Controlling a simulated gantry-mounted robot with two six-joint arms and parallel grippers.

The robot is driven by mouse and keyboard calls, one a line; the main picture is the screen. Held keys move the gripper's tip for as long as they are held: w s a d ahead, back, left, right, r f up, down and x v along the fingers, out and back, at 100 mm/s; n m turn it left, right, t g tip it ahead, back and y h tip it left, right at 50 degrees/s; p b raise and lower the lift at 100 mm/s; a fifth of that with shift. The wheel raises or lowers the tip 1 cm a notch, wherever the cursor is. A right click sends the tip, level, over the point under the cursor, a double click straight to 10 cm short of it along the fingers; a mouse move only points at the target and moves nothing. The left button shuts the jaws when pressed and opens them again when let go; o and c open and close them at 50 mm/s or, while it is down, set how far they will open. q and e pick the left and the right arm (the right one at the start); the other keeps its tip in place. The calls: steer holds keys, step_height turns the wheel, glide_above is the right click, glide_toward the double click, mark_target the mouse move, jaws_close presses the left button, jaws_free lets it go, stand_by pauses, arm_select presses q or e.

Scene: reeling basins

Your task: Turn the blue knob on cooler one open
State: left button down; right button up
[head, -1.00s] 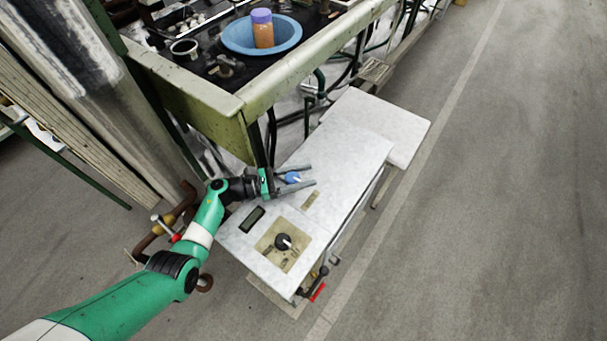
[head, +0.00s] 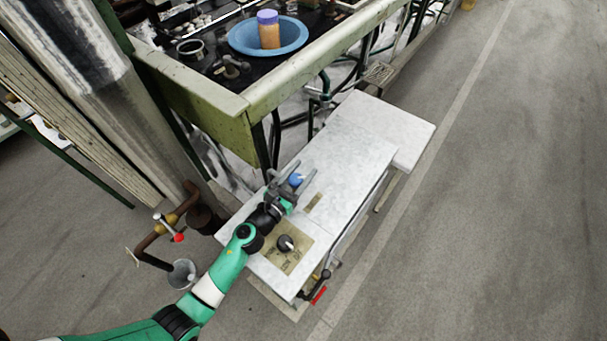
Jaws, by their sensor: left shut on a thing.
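The blue knob (head: 296,180) is on the pale top of the white cooler (head: 345,160), near its left side. A white mark shows on the knob. My left gripper (head: 294,178) is shut on the blue knob, with its fingers on either side of it. The arm reaches in from the lower left over the cooler's near end. My right gripper is not in view.
A black knob (head: 285,243) sits on a tan plate on the cooler's near part. A green-framed bench (head: 240,107) with a blue basin (head: 240,38) and a jar (head: 269,32) stands behind. Brown pipework (head: 150,238) is at the left. Grey floor is open at the right.

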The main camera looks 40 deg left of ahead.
mark_target(292, 186)
arm_select(q)
steer(key=shift+a+n+y, duration=0.1)
steer(key=shift+n+y, duration=0.3)
steer(key=shift+y, duration=0.2)
steer(key=shift+c, duration=1.4)
jaws_free()
steer(key=v, duration=1.1)
steer(key=shift+s, duration=0.35)
